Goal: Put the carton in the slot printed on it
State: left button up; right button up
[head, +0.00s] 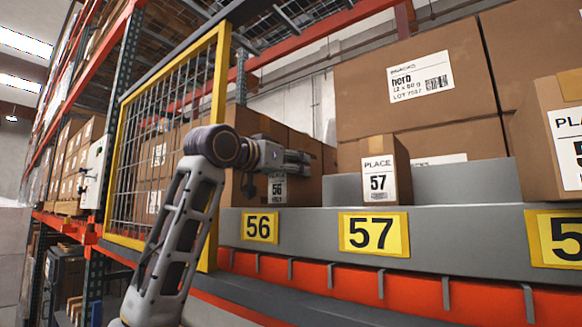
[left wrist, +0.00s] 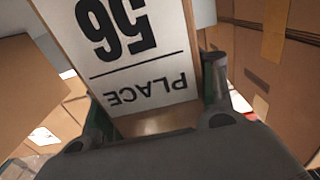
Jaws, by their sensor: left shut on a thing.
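My left gripper (head: 292,160) reaches in above the shelf near the yellow 56 sign. It is shut on a brown carton whose white label (head: 277,187) reads 56. In the left wrist view the carton (left wrist: 155,124) sits between the two fingers, its label reading PLACE 56 upside down. In the head view the gripper and wrist cover part of the carton. The yellow 56 sign (head: 260,227) is on the grey shelf front, just below the carton. I cannot tell whether the carton touches the shelf. My right gripper is not in view.
A carton labelled PLACE 57 (head: 385,171) stands above the yellow 57 sign (head: 372,233). A low grey divider (head: 340,190) stands left of it. Large brown boxes (head: 415,90) fill the back. A yellow-framed mesh panel (head: 170,130) stands left, close to my arm.

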pick_arm(q)
jog(key=o, duration=1.4)
jog(key=shift+r, duration=0.1)
jog(key=b+v, duration=0.3)
jog(key=v, duration=0.9)
